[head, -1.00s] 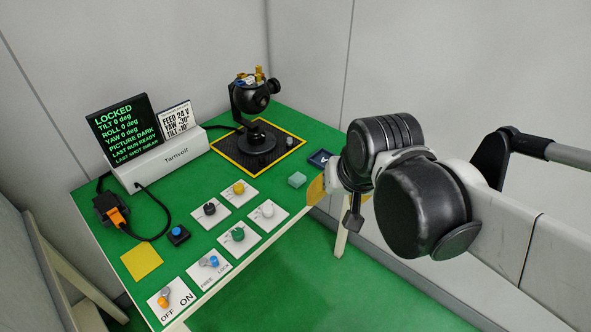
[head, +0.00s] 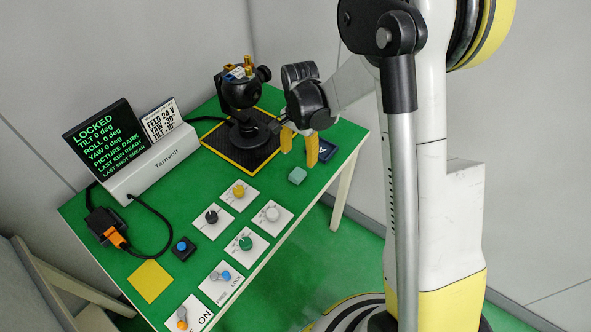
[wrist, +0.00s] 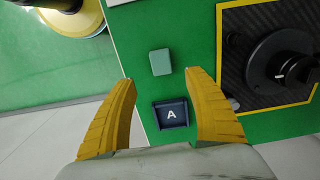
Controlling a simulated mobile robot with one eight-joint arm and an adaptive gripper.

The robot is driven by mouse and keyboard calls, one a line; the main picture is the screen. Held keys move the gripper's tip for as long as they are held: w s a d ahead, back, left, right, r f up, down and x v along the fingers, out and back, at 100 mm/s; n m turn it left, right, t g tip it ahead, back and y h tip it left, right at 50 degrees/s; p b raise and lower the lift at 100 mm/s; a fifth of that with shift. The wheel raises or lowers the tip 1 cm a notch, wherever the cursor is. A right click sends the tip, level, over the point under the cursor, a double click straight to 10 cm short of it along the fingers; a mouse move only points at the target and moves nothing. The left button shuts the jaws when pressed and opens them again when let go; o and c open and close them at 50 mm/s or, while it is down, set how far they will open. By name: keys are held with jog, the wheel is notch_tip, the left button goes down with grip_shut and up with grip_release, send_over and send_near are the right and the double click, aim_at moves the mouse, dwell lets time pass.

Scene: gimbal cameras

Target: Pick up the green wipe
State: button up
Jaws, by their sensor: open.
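The green wipe (head: 297,175) is a small pale green block lying on the green tabletop near its right edge. In the wrist view the wipe (wrist: 160,62) lies beyond the fingertips, roughly centred between them and not touched. My gripper (head: 299,150) is above the table's right end, with its yellow fingers pointing down. In the wrist view my gripper (wrist: 160,76) has its two fingers spread wide with nothing held. A dark blue tray marked A (wrist: 171,114) shows between the fingers, nearer the palm than the wipe.
The gimbal camera (head: 242,100) stands on a black mat with a yellow border (head: 235,165), close left of my gripper. Several knob panels (head: 240,193) lie left of the wipe. A display stand (head: 150,170) is at the back left. The yellow square (head: 151,281) is at the front left.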

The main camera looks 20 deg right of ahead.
aim_at(298, 173)
notch_tip(298, 173, down, 10)
jog(key=b, duration=0.4)
jog(key=shift+a+r, duration=0.15)
jog(key=shift+r, duration=0.2)
jog(key=c, duration=1)
